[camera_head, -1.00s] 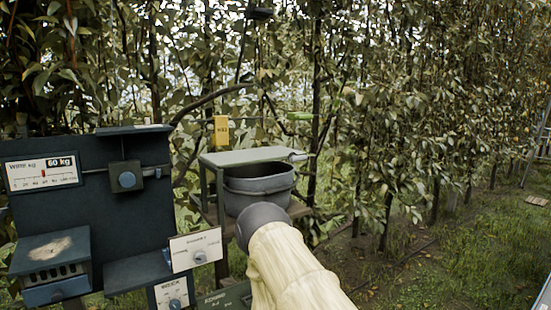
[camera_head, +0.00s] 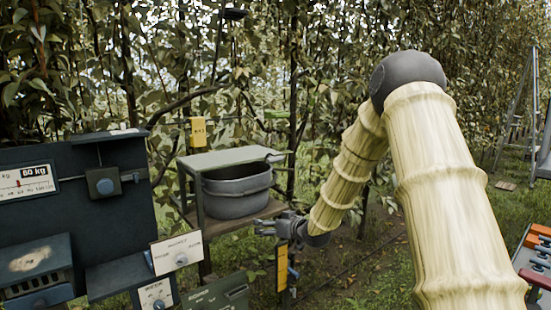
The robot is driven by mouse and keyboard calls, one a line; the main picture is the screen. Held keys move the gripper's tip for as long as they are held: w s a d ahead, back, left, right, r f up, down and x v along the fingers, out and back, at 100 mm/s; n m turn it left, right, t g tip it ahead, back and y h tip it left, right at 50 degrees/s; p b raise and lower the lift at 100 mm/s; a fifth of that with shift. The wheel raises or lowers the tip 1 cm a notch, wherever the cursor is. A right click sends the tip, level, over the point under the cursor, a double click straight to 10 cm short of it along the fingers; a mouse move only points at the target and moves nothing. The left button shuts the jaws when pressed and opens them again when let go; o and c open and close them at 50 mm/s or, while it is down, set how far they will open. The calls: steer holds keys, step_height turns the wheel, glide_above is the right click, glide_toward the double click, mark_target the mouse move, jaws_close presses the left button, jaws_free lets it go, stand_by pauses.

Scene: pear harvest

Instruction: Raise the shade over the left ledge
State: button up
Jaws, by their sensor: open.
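A dark blue-grey panel (camera_head: 60,220) stands at the left. On its lower left is a box-like ledge (camera_head: 36,257) with a pale worn patch on its sloping top, slots in front and a round knob below. A bare ledge (camera_head: 118,278) sits to its right. A small dark flap (camera_head: 108,135) juts from the panel's top edge. I cannot tell for certain which part is the shade. My gripper (camera_head: 265,226) is open and empty, pointing left, in front of the shelf under the grey bucket and well right of the panel.
A grey bucket (camera_head: 236,192) stands on a wooden shelf under a grey-green cover (camera_head: 230,157). White dial plates (camera_head: 177,253) and a green box (camera_head: 218,296) stand low between panel and gripper. A tray of coloured tools (camera_head: 535,262) is at the right edge. Foliage stands behind.

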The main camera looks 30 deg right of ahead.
mark_target(277, 160)
steer(key=w+d+r+t+p, duration=0.1)
steer(key=d+r+t, duration=0.1)
steer(key=d+r, duration=0.5)
steer(key=d+r+t, duration=0.1)
steer(key=d+r, duration=0.2)
steer(key=r, duration=0.9)
steer(key=shift+n, duration=0.4)
steer(key=shift+w+a+f+p, duration=0.15)
steer(key=shift+w+p, duration=0.5)
steer(key=shift+w, duration=1.15)
steer(key=shift+w+a+p, duration=0.15)
steer(key=shift+w+p, duration=0.45)
steer(key=shift+w, duration=1.15)
steer(key=shift+w+a+f+p, duration=0.15)
steer(key=shift+w+p, duration=0.5)
steer(key=shift+w, duration=1.15)
steer(key=shift+r, duration=0.1)
steer(key=shift+c, duration=0.2)
